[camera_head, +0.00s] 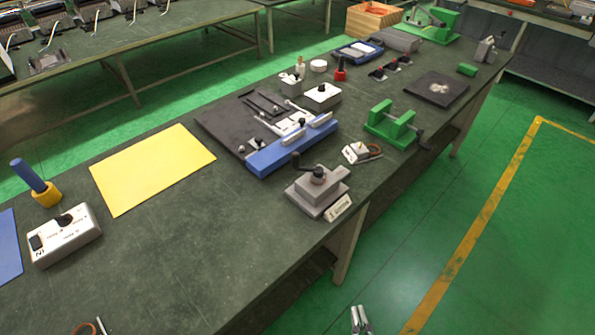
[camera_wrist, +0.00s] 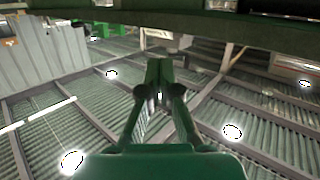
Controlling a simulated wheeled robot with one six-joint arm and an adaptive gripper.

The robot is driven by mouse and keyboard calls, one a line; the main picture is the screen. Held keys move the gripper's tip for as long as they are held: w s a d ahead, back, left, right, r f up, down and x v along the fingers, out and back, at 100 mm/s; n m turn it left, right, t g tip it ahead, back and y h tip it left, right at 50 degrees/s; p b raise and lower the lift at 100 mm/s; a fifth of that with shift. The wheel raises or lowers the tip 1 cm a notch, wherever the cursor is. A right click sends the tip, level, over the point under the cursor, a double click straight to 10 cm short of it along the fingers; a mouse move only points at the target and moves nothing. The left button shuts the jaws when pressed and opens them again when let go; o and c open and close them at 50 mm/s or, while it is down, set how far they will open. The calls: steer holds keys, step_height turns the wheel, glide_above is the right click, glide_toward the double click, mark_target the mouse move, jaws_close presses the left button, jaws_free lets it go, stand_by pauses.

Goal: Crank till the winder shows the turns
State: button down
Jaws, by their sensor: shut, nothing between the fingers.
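A grey block device (camera_head: 318,186) with a black crank arm and knob on top stands at the bench's front edge in the head view. A small pale plate (camera_head: 340,207) is on its front; I cannot read any count on it. A green stand (camera_head: 390,124) with a rod between two uprights and a dark crank (camera_head: 422,139) at its right end stands farther back. I cannot tell for sure which is the winder. My gripper (camera_head: 361,318) is off the bench's front edge, low in the picture, touching neither. In the wrist view my gripper (camera_wrist: 159,88) is shut and empty.
The dark green bench (camera_head: 190,245) runs diagonally. A blue-edged fixture (camera_head: 290,152), a yellow sheet (camera_head: 150,168) and a white switch box (camera_head: 65,235) lie on it. Floor right of the bench is clear. The wrist view shows roof panels and lamps.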

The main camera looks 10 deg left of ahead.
steer(key=w+a+r, duration=0.5)
steer(key=w+a, duration=0.3)
steer(key=w, duration=0.1)
steer(key=m+t, duration=0.1)
steer(key=t, duration=0.1)
glide_toward(295, 163)
steer(key=x, duration=0.7)
steer(key=shift+w+d, duration=0.1)
steer(key=shift+w+a+m+h, duration=0.3)
steer(key=shift+m+h, duration=0.4)
steer(key=shift+h, duration=0.3)
